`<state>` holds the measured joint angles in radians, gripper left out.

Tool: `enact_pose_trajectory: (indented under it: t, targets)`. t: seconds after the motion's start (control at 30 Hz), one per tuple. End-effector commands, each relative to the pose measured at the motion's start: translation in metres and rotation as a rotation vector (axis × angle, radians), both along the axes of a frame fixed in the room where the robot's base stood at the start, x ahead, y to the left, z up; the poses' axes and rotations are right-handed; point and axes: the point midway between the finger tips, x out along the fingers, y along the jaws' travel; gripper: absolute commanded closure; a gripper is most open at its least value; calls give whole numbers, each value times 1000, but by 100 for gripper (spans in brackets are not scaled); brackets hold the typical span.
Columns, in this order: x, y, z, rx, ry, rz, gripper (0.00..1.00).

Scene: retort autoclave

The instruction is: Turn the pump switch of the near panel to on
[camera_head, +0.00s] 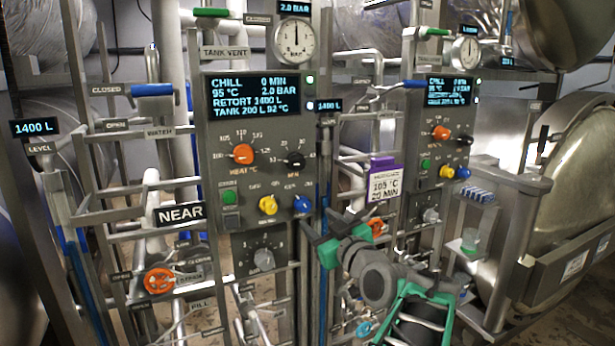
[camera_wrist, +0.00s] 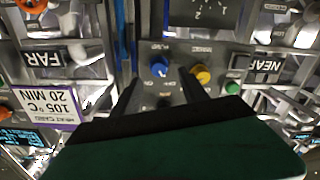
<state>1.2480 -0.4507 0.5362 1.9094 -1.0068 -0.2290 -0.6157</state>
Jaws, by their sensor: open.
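The near panel (camera_head: 255,165) is a grey upright box with a lit display, beside the NEAR sign (camera_head: 180,214). Low on it are a yellow knob (camera_head: 268,205) and a blue knob (camera_head: 302,204); their small labels are hard to read, so I cannot tell for certain which is the pump switch. My gripper (camera_head: 317,228) is open and empty, just below and right of the blue knob. In the wrist view, which is upside down, the blue knob (camera_wrist: 159,68) shows just beyond the gap between the fingers, and the yellow knob (camera_wrist: 202,74) is right of them.
An orange heat knob (camera_head: 243,154), a black knob (camera_head: 294,160) and a green button (camera_head: 229,197) share the panel. A grey dial (camera_head: 263,260) sits below. The far panel (camera_head: 437,150) and a purple-topped card (camera_head: 383,185) stand right. Pipes and valve handles crowd both sides.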

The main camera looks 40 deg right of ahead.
Motion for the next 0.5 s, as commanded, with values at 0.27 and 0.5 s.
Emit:
enact_pose_trajectory:
  t: [0.27, 0.5]
  targets:
    - [36, -13, 6, -1, -8, -1, 48]
    - [70, -23, 4, -3, -7, -3, 48]
